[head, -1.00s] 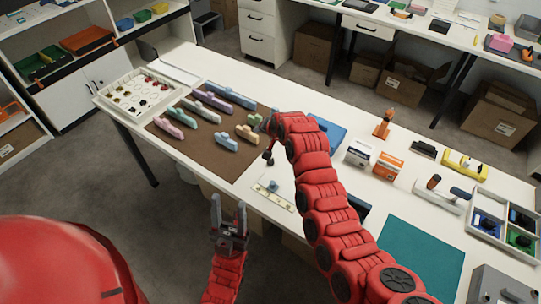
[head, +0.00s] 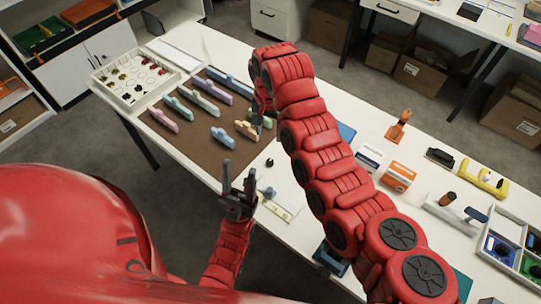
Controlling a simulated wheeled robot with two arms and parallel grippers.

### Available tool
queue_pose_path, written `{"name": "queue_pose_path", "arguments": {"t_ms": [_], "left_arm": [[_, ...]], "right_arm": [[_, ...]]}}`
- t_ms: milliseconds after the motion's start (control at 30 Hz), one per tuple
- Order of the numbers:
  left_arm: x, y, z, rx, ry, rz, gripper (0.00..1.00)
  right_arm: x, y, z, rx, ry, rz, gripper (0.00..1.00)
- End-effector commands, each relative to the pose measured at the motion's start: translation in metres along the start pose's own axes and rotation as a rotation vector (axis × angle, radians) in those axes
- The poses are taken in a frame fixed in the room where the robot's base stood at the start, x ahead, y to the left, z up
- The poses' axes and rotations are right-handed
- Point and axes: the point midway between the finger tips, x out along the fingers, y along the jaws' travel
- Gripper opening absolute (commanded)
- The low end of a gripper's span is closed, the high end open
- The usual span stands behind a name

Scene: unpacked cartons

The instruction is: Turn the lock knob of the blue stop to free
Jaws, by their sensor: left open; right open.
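A small blue piece (head: 268,192), which looks like the blue stop, sits by a pale scale strip (head: 275,208) near the table's front edge. It is too small to tell its lock knob or how that is turned. My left gripper (head: 239,169) is open and empty, its fingers pointing up, just left of the blue piece and apart from it in the picture. My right gripper (head: 262,106) is over the right part of the brown mat, near the yellow and green pieces. Its fingers are small and partly hidden by its own arm.
Several coloured long pieces lie on the brown mat (head: 190,140), including a light blue one (head: 222,138) and a yellow one (head: 246,130). A small dark knob-like thing (head: 270,162) is by the mat's edge. A white tray (head: 138,97) stands far left; boxes and an orange tool stand right.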

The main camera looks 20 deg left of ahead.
Motion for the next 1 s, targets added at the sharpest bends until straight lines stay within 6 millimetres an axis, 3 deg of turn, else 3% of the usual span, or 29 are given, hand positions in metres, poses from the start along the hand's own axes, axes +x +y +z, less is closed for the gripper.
{"name": "queue_pose_path", "arguments": {"t_ms": [33, 267, 400, 600, 1000], "left_arm": [[-0.006, 0.000, 0.001, 0.000, 0.000, 0.000, 0.50], [-0.017, 0.001, 0.003, 0.000, 0.000, 0.000, 0.50], [-0.002, 0.000, 0.000, 0.000, 0.001, 0.000, 0.50], [0.002, 0.000, 0.000, 0.000, 0.001, 0.000, 0.50], [0.002, 0.000, 0.000, 0.000, 0.000, 0.000, 0.50]], "right_arm": [[0.015, -0.001, 0.003, -0.002, -0.005, 0.003, 0.64], [0.063, 0.001, 0.002, -0.001, -0.004, 0.005, 0.64], [0.091, 0.003, 0.002, 0.001, -0.007, 0.008, 0.64], [0.126, 0.001, 0.001, -0.002, -0.004, 0.006, 0.64], [0.148, 0.001, 0.000, 0.000, -0.002, 0.003, 0.64]]}}
